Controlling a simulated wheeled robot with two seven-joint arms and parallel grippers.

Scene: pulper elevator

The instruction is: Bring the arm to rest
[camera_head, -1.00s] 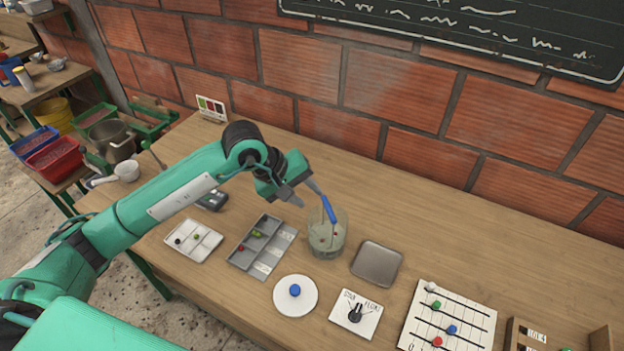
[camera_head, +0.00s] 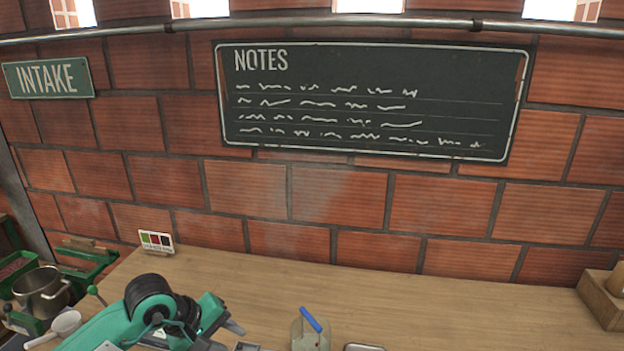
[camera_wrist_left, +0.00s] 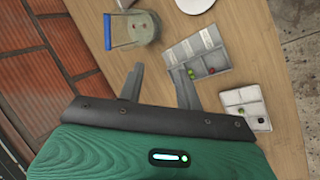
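My left arm comes in at the lower left of the head view. Its gripper (camera_head: 232,326) is low over the table, left of a glass jar (camera_head: 311,338) with a blue handle (camera_head: 311,320). In the left wrist view the gripper's two fingers (camera_wrist_left: 160,80) are apart with nothing between them. The jar (camera_wrist_left: 130,28) is beyond the left finger there, apart from it. My right arm and gripper are not in view.
The wooden table (camera_head: 255,285) is clear along the brick wall. A small colour card (camera_head: 156,241) stands at the back left and a wooden block (camera_head: 603,298) at the right. A grey divided tray (camera_wrist_left: 200,55) and a white tray (camera_wrist_left: 247,107) hold small beads.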

